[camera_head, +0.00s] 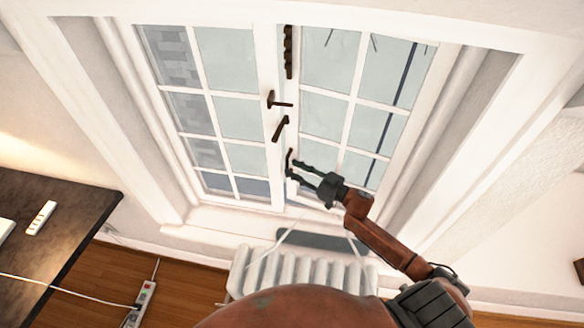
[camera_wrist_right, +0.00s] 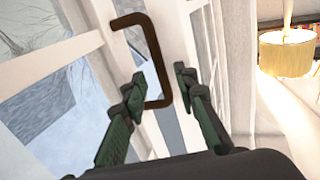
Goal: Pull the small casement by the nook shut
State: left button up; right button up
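The casement window (camera_head: 346,96) has two white-framed, multi-pane leaves in a deep recess. Dark fittings run along the middle stiles. A dark bracket-shaped pull handle (camera_head: 289,162) sits low at the middle, and shows large in the right wrist view (camera_wrist_right: 153,55). My right gripper (camera_head: 298,172) is open beside this handle. In the wrist view, the lower end of the handle lies between the spread fingertips (camera_wrist_right: 160,86); I cannot tell whether they touch it. How far either leaf stands ajar is not clear. My left gripper is not in view.
A white radiator (camera_head: 300,273) stands below the sill, partly hidden by my body. A dark table (camera_head: 50,215) with a white power strip (camera_head: 41,218) is at left. Another power strip (camera_head: 140,303) and cable lie on the wooden floor. A yellow lampshade (camera_wrist_right: 287,53) glows in the wrist view.

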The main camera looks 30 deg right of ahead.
jog(key=shift+w+a, duration=0.35)
jog(key=shift+w, duration=0.2)
jog(key=c, duration=0.4)
grip_shut()
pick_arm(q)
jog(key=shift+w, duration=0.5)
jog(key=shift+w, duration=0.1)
